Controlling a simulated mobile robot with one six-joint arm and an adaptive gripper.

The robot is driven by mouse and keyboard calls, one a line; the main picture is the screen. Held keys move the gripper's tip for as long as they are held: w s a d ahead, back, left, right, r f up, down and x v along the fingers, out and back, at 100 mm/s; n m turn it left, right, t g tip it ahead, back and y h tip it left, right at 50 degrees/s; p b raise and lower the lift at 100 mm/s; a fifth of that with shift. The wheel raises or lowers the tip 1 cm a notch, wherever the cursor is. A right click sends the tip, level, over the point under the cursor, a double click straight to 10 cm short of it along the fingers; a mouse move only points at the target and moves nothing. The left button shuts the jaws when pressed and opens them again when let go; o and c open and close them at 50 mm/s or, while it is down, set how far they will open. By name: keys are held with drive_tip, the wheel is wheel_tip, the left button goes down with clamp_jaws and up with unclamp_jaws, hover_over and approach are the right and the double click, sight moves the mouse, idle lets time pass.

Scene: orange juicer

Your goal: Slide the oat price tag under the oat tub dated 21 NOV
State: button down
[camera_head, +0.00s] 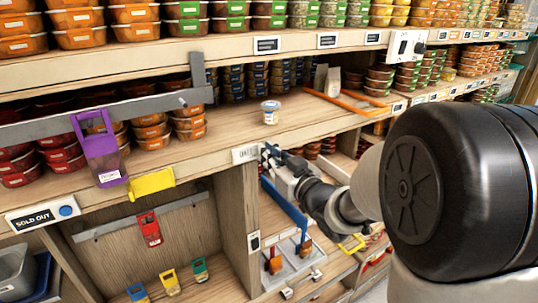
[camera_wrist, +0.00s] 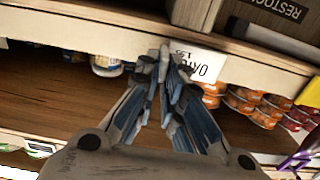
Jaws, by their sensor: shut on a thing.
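The oat price tag (camera_head: 245,154) is a small white card at the front edge of the middle shelf. In the wrist view the tag (camera_wrist: 204,66) appears upside down, with "OAT" and a price partly readable. My gripper (camera_head: 267,153) is shut on the tag's side edge; its fingertips (camera_wrist: 167,55) are close together there and cover part of the card. A small clear tub with a pale lid (camera_head: 270,112) stands upright alone on the shelf board, behind and above the tag. It shows partly in the wrist view (camera_wrist: 106,66). Its date is too small to read.
Stacks of orange tubs (camera_head: 150,131) stand left of the lone tub, and dark stacks behind it. A grey bar (camera_head: 105,112) with a purple holder (camera_head: 100,150) crosses the shelf at left. An orange frame (camera_head: 345,102) lies at right. The board around the tub is clear.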

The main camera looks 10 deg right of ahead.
drive_tip(key=shift+d, duration=0.1)
drive_tip(key=w+d, duration=0.1)
drive_tip(key=d, duration=0.3)
drive_tip(key=w+d, duration=0.1)
drive_tip(key=d, duration=0.3)
drive_tip(key=w+d, duration=0.2)
drive_tip(key=d, duration=0.2)
drive_tip(key=shift+d+r, duration=0.1)
drive_tip(key=c, duration=1.7)
unclamp_jaws()
drive_tip(key=v, duration=1.2)
